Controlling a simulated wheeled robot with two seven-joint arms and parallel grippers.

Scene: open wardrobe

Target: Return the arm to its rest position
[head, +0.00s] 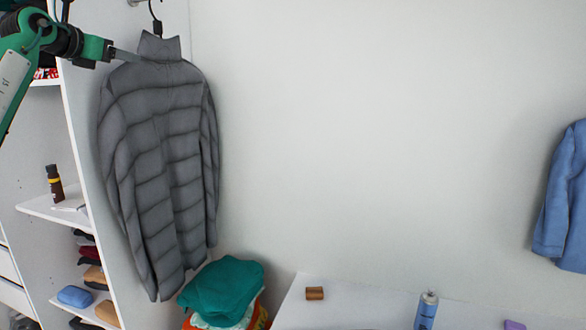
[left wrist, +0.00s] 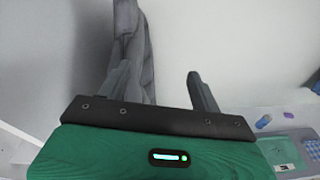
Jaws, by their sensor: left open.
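My left arm comes in from the upper left in the head view. Its gripper (head: 126,54) is by the collar of a grey quilted jacket (head: 160,140); I cannot tell whether they touch. Grey cloth (left wrist: 130,35), likely the jacket, shows behind the left finger there. My right gripper is in neither view.
Shelves with a brown bottle (head: 55,186) and folded clothes stand at left. A teal folded cloth (head: 222,290) tops a pile below the jacket. A white surface (head: 370,315) holds a brown block (head: 314,293) and a blue can (head: 426,310). A blue shirt (head: 565,205) hangs at far right.

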